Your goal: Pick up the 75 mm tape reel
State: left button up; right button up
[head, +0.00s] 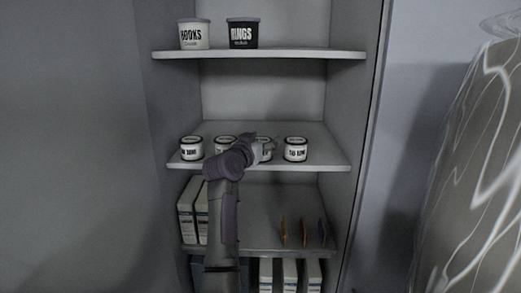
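Several small white round pots or reels with dark rims stand in a row on the middle shelf. One is at the left (191,148), one is left of centre (224,142), and one is at the right (295,149). Another (266,149) is partly hidden by my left gripper (263,147). Their labels are too small to read surely, so I cannot tell which is the 75 mm tape reel. My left gripper is at the middle shelf's front, close to the partly hidden one. Its fingers are too small and overlapped to judge. My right gripper is not in view.
The top shelf (300,54) holds a white tub (194,34) and a dark tub (242,33). The lower shelf holds white boxes (188,208) and thin coloured items (303,232). Side walls enclose the shelves. A patterned surface (480,180) stands at the right.

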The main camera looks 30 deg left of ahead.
pick_arm(q)
jog(key=shift+c, duration=0.8)
